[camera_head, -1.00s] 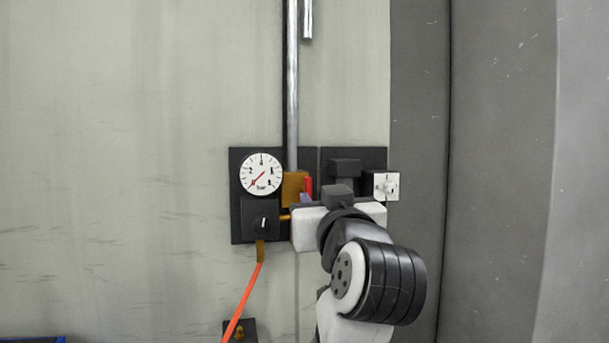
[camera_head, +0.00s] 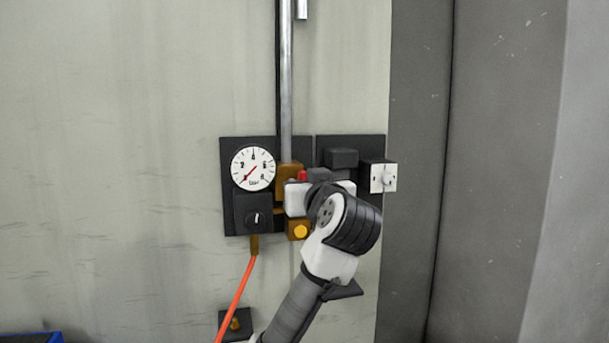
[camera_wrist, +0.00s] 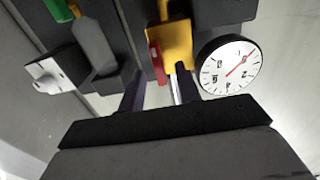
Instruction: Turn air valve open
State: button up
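The air valve is a brass body (camera_head: 290,180) with a red lever (camera_head: 302,176), on a dark wall panel below a vertical metal pipe. In the wrist view the brass body (camera_wrist: 178,45) and red lever (camera_wrist: 155,62) show above my gripper (camera_wrist: 160,90). Its two dark fingers are apart, and the lever appears in the gap between them. I cannot tell whether either finger touches it. In the head view my gripper hides the lower part of the lever.
A pressure gauge (camera_head: 253,168) is left of the valve, its needle pointing lower left. A white switch (camera_head: 383,178) is to the right. A brass fitting (camera_head: 299,229) sits below my gripper.

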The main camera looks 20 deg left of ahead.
jog(key=shift+x, duration=0.85)
jog(key=shift+c, duration=0.3)
grip_shut()
jog(key=shift+f+n, duration=0.1)
jog(key=shift+n, duration=0.2)
jog(key=shift+s+a+f+n+b, duration=0.1)
jog(key=shift+n+b, duration=0.45)
jog(key=shift+n, duration=2.3)
jog(key=shift+a+f+n+b, duration=0.1)
jog(key=shift+n+b, duration=0.5)
jog(key=shift+n, duration=2.3)
jog(key=shift+s+a+f+n+b, duration=0.1)
jog(key=shift+n+b, duration=0.45)
jog(key=shift+n, duration=2.3)
jog(key=shift+o, duration=0.3)
grip_release()
